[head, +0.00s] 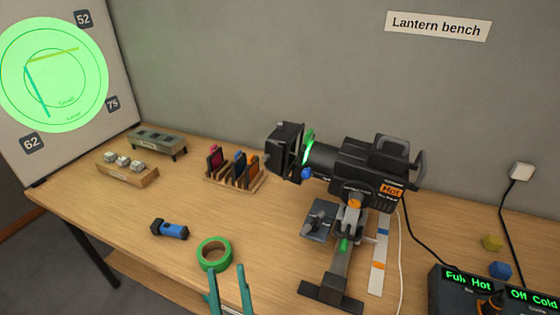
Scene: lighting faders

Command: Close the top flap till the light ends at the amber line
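The black lantern (365,165) stands on its stand on the bench, front end facing left. Black flaps (285,140) frame its front; which one is the top flap is hard to tell at this size. A green edge glows just behind them. On the pale board (118,75) at left lies a round green patch of light (90,95). An amber-yellow line (55,56) slants across its upper part, and the light shows both above and below it. My gripper (228,272) shows as two teal fingers, apart and empty, at the bottom edge, well short of the lantern.
A green tape roll (228,259) lies just beyond my fingers, with a blue torch (170,229) to its left. A rack of coloured pieces (236,181) stands before the lantern. A control box (490,290) and cables are at right.

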